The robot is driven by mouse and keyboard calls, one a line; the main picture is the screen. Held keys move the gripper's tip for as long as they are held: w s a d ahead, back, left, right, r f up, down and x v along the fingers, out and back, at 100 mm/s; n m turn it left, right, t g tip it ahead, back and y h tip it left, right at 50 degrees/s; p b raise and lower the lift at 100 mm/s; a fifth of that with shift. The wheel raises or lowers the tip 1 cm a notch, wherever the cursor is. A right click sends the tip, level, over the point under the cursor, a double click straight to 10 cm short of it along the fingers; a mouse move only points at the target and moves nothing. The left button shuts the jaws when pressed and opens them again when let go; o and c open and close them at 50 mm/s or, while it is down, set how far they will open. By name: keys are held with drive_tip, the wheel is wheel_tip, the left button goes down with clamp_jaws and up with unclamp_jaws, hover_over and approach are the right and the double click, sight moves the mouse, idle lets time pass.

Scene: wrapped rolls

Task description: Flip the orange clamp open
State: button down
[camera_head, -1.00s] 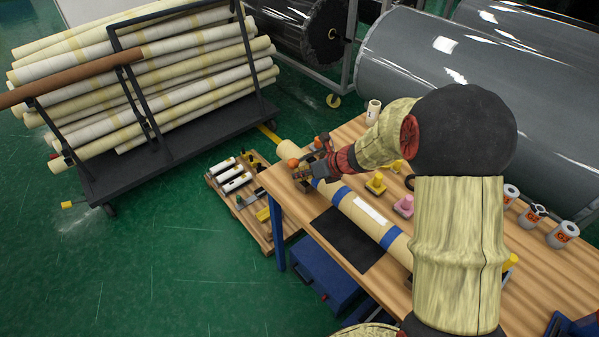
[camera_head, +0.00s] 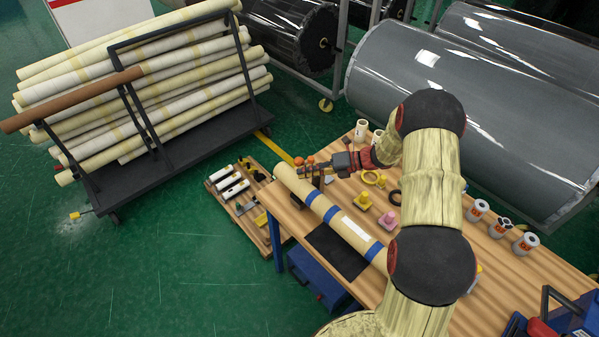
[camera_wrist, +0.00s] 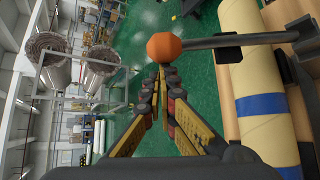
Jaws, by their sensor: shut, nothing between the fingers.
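The orange clamp shows in the wrist view as a round orange knob (camera_wrist: 164,46) on a dark lever that runs right to a dark body at the picture's edge. My gripper (camera_head: 304,171) is there too, low by the roll. In the wrist view my gripper (camera_wrist: 163,70) has its fingertips together and empty, just below the knob in the picture. I cannot tell whether they touch it.
The cream roll (camera_head: 354,228) with blue bands lies along the wooden table (camera_head: 455,262). A yellow block (camera_head: 363,201), a pink block (camera_head: 388,220) and rings stand behind it. A low pallet of tools (camera_head: 243,207) is on the floor at left.

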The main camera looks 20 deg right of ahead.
drive_tip(key=w+d+r+m+y+p, duration=0.2)
drive_tip(key=w+d+r+p, duration=0.1)
drive_tip(key=d, duration=0.7)
wheel_tip(320, 180, up, 2)
drive_tip(key=shift+w+y, duration=0.4)
drive_tip(key=shift+w, duration=0.2)
drive_tip(key=shift+w+r, duration=0.1)
drive_tip(key=s+d, duration=0.6)
drive_tip(key=s, duration=0.1)
drive_tip(key=shift+d+f, duration=0.2)
drive_tip(key=shift+f, duration=0.15)
